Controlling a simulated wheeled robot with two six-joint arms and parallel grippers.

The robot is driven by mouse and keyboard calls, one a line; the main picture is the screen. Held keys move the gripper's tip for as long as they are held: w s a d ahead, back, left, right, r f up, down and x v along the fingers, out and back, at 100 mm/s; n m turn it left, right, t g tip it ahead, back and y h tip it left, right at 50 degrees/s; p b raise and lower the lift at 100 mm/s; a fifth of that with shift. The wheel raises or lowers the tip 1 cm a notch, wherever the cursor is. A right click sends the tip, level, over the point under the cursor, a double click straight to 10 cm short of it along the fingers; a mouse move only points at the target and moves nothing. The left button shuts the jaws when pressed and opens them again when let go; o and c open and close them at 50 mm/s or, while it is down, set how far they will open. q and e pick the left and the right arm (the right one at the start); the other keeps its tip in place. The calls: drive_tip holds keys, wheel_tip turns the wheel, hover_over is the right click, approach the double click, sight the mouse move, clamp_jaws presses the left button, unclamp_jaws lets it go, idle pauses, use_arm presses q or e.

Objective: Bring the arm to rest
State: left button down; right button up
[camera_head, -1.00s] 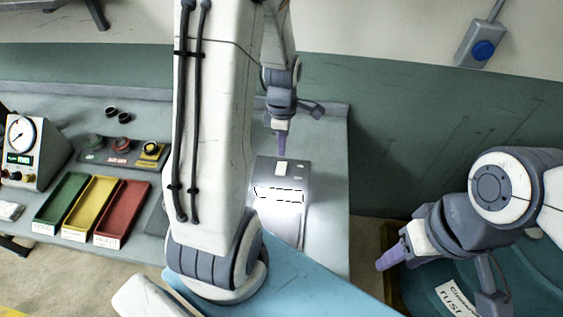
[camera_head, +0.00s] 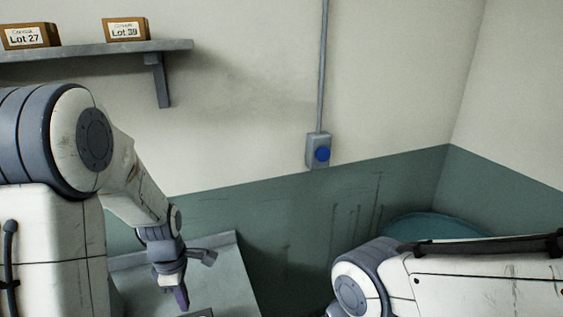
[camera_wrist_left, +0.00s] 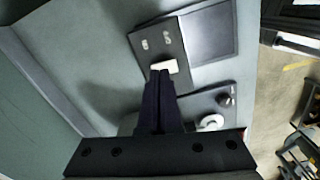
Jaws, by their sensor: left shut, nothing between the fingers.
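My left gripper (camera_head: 181,298) hangs at the lower left of the head view, pointing down over the grey bench (camera_head: 228,275). In the left wrist view my left gripper (camera_wrist_left: 160,75) is shut, its two dark fingers together with nothing between them. The fingertips overlap a small white block (camera_wrist_left: 164,67) on a dark plate; I cannot tell whether they touch it. My right arm reaches in from the right of the head view; its gripper is out of the picture.
A grey panel (camera_wrist_left: 208,35) and a white ring-shaped thing (camera_wrist_left: 211,122) lie on the bench in the wrist view. A shelf (camera_head: 100,50) with two labelled boxes, a blue-button switch box (camera_head: 318,151) and a teal round container (camera_head: 437,226) show in the head view.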

use_arm(q)
drive_tip(key=s+d+m+b, duration=0.3)
drive_tip(key=d+m, duration=0.5)
drive_tip(key=d, duration=0.1)
drive_tip(key=s+d+m+b, duration=0.2)
drive_tip(key=s+d+m, duration=0.4)
drive_tip(key=m, duration=0.4)
drive_tip(key=s+d+r+m+h+b, duration=0.1)
drive_tip(key=s+d+m+b, duration=0.2)
drive_tip(key=s+d+m, duration=0.3)
drive_tip(key=s+m, duration=0.2)
drive_tip(key=m, duration=0.2)
drive_tip(key=shift+s, duration=0.25)
